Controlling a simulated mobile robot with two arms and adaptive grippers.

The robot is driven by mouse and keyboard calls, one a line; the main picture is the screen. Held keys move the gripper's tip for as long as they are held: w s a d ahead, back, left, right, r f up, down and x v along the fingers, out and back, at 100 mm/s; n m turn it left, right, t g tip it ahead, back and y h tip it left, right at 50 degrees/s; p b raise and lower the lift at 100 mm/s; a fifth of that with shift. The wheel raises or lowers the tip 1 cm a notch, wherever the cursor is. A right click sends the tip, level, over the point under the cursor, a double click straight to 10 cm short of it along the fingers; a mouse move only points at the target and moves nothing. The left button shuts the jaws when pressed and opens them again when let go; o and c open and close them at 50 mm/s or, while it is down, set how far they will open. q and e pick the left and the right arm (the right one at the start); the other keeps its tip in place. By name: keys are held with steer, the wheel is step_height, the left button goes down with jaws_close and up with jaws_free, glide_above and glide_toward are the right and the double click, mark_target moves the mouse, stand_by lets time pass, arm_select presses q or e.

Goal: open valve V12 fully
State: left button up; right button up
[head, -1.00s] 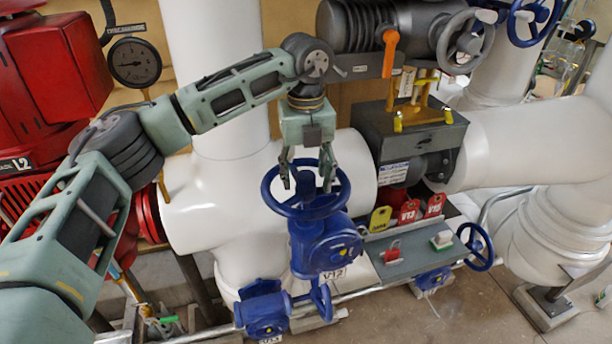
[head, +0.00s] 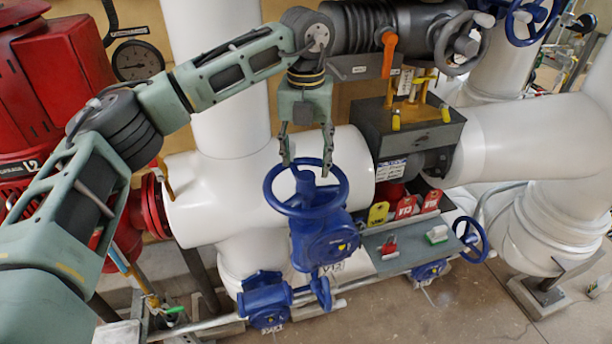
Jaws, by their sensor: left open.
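Valve V12 is a blue valve with a round blue handwheel (head: 306,212) on top of a blue gear housing (head: 325,242), in the middle of the head view. A small white tag (head: 331,268) on the housing front is only partly readable. My left gripper (head: 306,166) points down over the far part of the wheel with its two fingers spread apart. The fingertips overlap the far rim in the picture; I cannot tell whether they touch it. My right gripper is not in view.
A grey shelf (head: 388,264) with red and yellow tags stands right of the valve. A smaller blue valve (head: 265,301) sits below it. White pipes (head: 225,200) run behind, and a dark box (head: 410,132) is at the right. Red machinery (head: 50,90) fills the left.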

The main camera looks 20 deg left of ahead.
arm_select(q)
steer(key=m, duration=0.4)
steer(key=m+p, duration=0.1)
steer(key=m, duration=0.9)
steer(key=shift+p, duration=0.35)
steer(key=m, duration=0.7)
steer(key=shift+m, duration=0.4)
steer(key=m, duration=0.4)
steer(key=shift+p, duration=0.4)
steer(key=m, duration=0.3)
steer(key=shift+m, duration=0.4)
